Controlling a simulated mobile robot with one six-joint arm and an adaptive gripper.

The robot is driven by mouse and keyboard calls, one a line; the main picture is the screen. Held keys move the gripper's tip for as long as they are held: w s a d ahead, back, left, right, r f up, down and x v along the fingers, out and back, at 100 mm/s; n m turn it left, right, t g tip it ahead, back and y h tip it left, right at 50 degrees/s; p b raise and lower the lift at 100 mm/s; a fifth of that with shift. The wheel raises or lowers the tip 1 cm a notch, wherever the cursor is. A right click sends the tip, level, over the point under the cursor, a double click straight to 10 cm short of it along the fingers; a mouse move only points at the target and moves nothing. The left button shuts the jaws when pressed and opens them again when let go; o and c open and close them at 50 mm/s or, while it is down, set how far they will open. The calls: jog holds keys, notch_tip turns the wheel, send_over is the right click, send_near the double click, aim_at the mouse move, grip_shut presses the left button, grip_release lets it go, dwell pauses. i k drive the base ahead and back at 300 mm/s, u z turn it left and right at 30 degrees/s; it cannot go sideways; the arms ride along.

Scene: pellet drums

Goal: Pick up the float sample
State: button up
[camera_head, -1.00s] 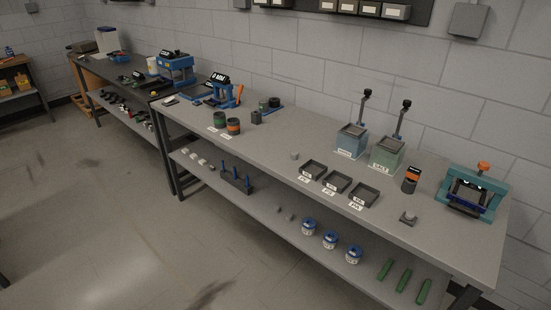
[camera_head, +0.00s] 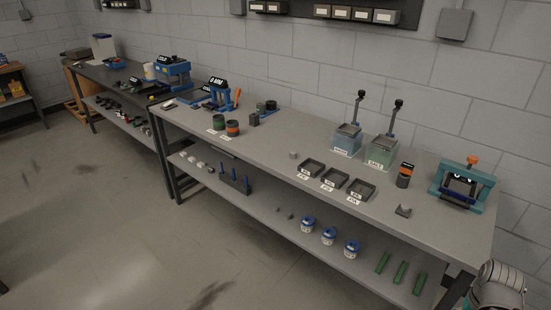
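No label reading "float" is legible, so I cannot tell which item is the float sample. A light grey, rounded part of my arm (camera_head: 500,287) shows at the lower right corner. My gripper is outside the view, so its hold is hidden.
The long grey bench (camera_head: 262,148) carries three shallow trays (camera_head: 335,177), two containers with levers, one labelled SALT (camera_head: 380,151), an orange-and-black device (camera_head: 404,175) and a teal press (camera_head: 461,185). The lower shelf holds blue-lidded jars (camera_head: 329,235) and green bars (camera_head: 400,271).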

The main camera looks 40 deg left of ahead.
aim_at(293, 155)
jog(key=u, duration=0.65)
jog(key=i, duration=1)
jog(key=z, duration=0.05)
